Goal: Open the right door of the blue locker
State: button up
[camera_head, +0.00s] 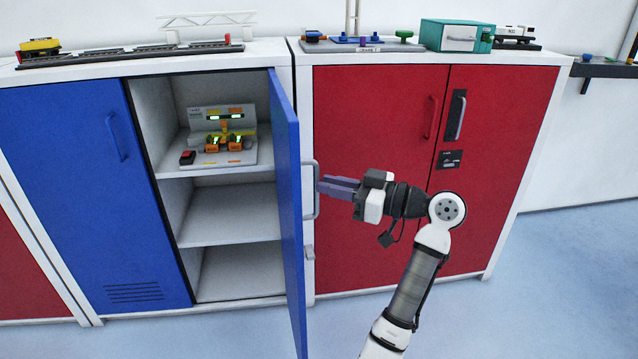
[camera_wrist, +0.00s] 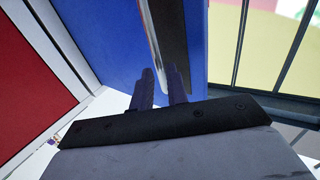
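The blue locker's right door (camera_head: 290,200) stands swung far out toward me, seen almost edge-on. Its outer face (camera_wrist: 105,35) fills much of the wrist view. Its light grey handle (camera_head: 316,190) also shows in the wrist view (camera_wrist: 149,28). My gripper (camera_head: 321,186) is at the handle, coming from the right. In the wrist view my gripper's two fingers (camera_wrist: 160,80) stand apart with a gap, and the handle runs down toward that gap. Whether the fingers touch the handle is unclear. The left blue door (camera_head: 80,190) is shut.
The open side shows white shelves (camera_head: 235,215) and a small orange-and-grey model (camera_head: 220,140) on the upper shelf. A red locker (camera_head: 375,230) with shut doors stands close on the right, behind my arm. Models stand on top, including a teal box (camera_head: 456,36). Blue floor (camera_head: 560,270) is clear at right.

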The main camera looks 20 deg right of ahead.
jog(key=v, duration=1)
jog(key=shift+d, duration=0.15)
jog(key=shift+s, duration=0.15)
